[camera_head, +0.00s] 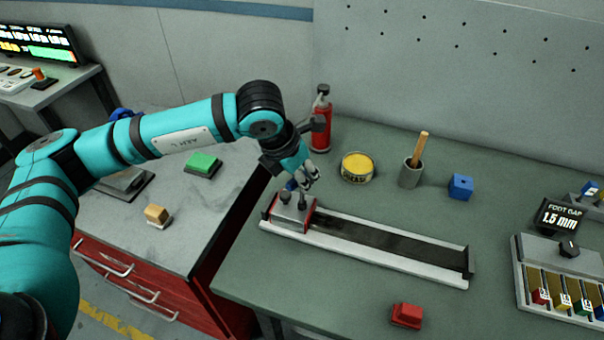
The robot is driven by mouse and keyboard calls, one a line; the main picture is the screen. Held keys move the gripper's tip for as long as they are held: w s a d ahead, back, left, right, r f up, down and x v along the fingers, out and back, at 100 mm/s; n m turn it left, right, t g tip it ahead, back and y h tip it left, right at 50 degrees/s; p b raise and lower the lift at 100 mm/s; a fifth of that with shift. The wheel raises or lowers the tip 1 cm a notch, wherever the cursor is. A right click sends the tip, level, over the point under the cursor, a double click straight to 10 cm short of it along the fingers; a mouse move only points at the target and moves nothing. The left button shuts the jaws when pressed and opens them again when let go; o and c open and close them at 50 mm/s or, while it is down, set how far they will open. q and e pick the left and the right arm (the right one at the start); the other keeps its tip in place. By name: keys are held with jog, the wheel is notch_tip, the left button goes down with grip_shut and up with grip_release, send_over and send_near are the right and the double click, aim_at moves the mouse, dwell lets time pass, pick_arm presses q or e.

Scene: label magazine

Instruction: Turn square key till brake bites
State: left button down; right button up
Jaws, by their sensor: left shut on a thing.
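A grey block with red edges (290,213) sits at the left end of a long dark track (385,246) with pale rails. A small dark upright stem, the square key (302,200), stands on top of this block. My left gripper (304,184) reaches down over the block and is shut on the top of the key. The fingers hide the key's upper end. A round-headed knob (285,198) stands on the block just left of the key. A display (560,217) at the right reads "FOOT GAP 1.5 mm". My right gripper is not in view.
A red extinguisher (322,120), yellow tin (357,167), grey cup with wooden handle (410,174) and blue block (460,187) stand behind the track. A red block (407,315) lies in front. A tray of coloured pieces (556,292) is at right. Green bench between is clear.

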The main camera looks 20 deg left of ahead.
pick_arm(q)
jog(key=shift+f+m+b, duration=0.1)
jog(key=shift+m+b, duration=0.2)
jog(key=shift+b, duration=0.05)
jog(key=shift+m+g+h+b, duration=0.4)
jog(key=shift+m+b, duration=0.35)
jog(key=shift+m, duration=0.25)
jog(key=c, duration=1.5)
grip_release()
jog(key=o, duration=0.3)
jog(key=shift+r, duration=0.2)
